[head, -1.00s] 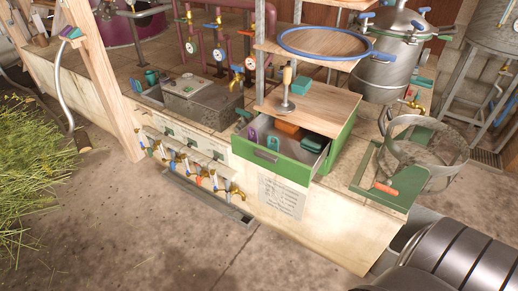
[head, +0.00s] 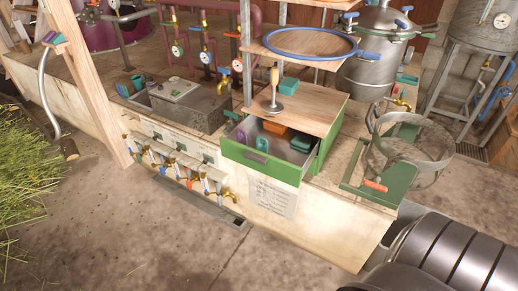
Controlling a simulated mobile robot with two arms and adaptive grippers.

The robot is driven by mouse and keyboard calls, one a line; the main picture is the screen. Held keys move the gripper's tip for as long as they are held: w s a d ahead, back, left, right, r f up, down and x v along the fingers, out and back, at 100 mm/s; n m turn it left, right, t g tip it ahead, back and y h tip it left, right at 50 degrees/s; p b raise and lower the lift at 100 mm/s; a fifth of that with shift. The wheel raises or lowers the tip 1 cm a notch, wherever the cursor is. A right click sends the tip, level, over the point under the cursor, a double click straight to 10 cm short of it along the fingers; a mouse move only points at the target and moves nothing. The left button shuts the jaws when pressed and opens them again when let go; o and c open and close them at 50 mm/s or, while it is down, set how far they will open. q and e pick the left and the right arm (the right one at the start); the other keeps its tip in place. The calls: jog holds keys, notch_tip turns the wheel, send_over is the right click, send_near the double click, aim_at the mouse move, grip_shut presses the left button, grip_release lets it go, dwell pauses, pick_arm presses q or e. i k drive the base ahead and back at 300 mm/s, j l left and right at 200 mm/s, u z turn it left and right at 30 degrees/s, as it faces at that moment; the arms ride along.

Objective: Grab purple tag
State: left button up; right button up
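A small purple tag (head: 241,136) stands in the open green drawer (head: 258,165), near its left front corner. A teal tag (head: 262,144) is close to its right in the same drawer. An orange block (head: 277,127) and a teal piece (head: 301,143) lie further back in it. Another small purple piece (head: 48,37) sits beside a teal one on top of a bent metal pipe at the upper left. Neither of my grippers shows in the head view.
A wooden board (head: 311,108) covers the drawer's back part and carries a wood-handled tool (head: 273,90). Brass taps (head: 190,170) line the bench front at left.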

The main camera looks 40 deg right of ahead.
aim_at(242, 140)
jog(key=i+z, duration=0.1)
jog(key=z, duration=0.35)
jog(key=i+z, duration=0.1)
jog(key=z, duration=0.3)
jog(key=i+j+z, duration=0.1)
jog(key=z, duration=0.35)
jog(key=j+z, duration=0.15)
jog(key=z, duration=0.25)
jog(key=i+j+z, duration=0.15)
jog(key=z, duration=0.3)
jog(key=j+z, duration=0.15)
jog(key=z, duration=0.25)
